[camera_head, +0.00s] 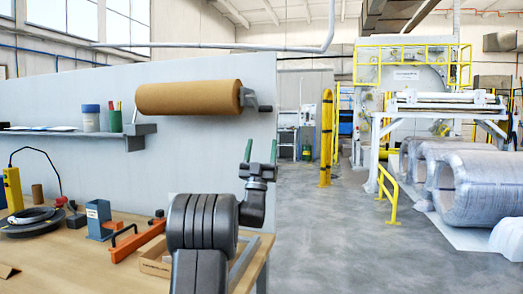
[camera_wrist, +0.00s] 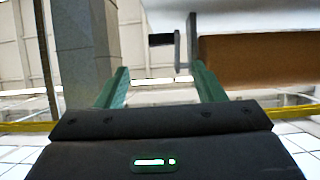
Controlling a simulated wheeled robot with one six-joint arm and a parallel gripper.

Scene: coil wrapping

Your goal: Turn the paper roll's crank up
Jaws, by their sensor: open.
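The brown paper roll (camera_head: 190,97) is mounted level on the grey wall panel. Its crank (camera_head: 251,98) is at the roll's right end, with a short dark handle (camera_head: 265,108) sticking out to the right. My gripper (camera_head: 261,148) is below the crank, its two green fingers pointing up, open and empty. In the wrist view, the dark handle (camera_wrist: 162,40) and grey crank arm (camera_wrist: 178,50) show beyond and between the open fingers (camera_wrist: 161,74), apart from them. The roll (camera_wrist: 255,62) shows at right there, partly behind the right finger.
A shelf (camera_head: 140,130) with a blue cup (camera_head: 90,118) and a green pencil cup (camera_head: 115,121) is left of my gripper. The workbench (camera_head: 60,258) below holds tools, a black coil (camera_head: 33,222) and an orange clamp (camera_head: 137,240). The floor (camera_head: 325,225) to the right is open.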

